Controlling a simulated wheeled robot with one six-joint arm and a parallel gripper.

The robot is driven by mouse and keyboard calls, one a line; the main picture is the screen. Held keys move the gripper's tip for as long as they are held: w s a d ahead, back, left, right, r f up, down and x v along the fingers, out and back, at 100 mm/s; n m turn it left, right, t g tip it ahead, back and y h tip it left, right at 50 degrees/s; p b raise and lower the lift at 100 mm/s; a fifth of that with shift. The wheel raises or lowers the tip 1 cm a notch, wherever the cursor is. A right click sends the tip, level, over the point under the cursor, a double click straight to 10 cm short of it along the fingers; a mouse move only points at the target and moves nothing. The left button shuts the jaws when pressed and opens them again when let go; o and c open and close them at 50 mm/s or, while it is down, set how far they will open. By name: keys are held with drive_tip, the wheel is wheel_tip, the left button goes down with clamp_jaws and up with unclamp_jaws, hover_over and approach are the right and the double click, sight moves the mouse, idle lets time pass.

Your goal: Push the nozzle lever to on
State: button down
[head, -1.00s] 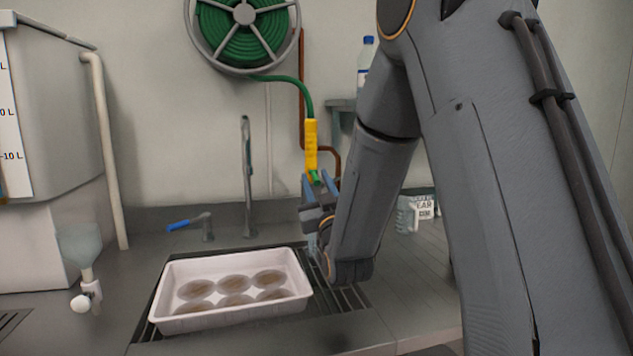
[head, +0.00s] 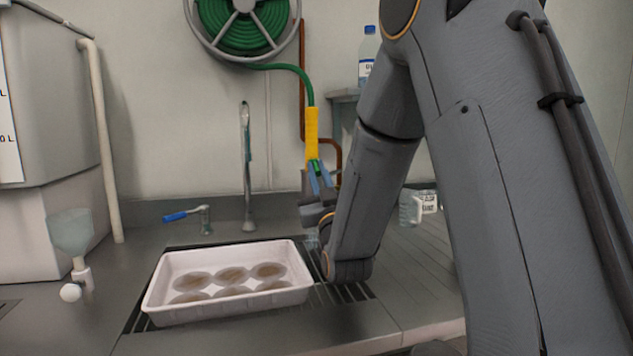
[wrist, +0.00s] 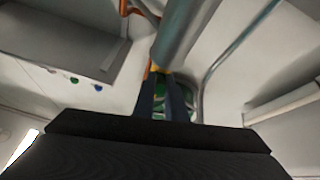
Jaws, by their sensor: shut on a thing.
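The yellow nozzle (head: 312,133) hangs upright on the end of the green hose (head: 303,78), in front of the back wall. My gripper (head: 316,173) is below it, pointing up, with its fingers shut on the nozzle's lower end, where a small green part shows. In the wrist view my two dark fingers (wrist: 168,85) reach forward, with a bit of yellow between their tips and a large grey-green tube across the top. I cannot make out the lever or its position; the fingers and the nozzle cover that spot.
A white tray (head: 160,293) with several round brown dishes sits on the drain grate below left. A tap (head: 247,170) and a blue-handled valve (head: 185,215) stand behind it. The hose reel (head: 297,30) is on the wall; a bottle (head: 369,62) and a jug (head: 410,208) are right.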

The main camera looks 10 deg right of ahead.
idle(0.4)
drive_tip(key=c, duration=1.8)
unclamp_jaws()
drive_tip(key=shift+o, duration=0.2)
drive_tip(key=b+v, duration=0.1)
drive_tip(key=v, duration=0.6)
drive_tip(key=shift+s+f, duration=0.3)
drive_tip(key=shift+f, duration=0.05)
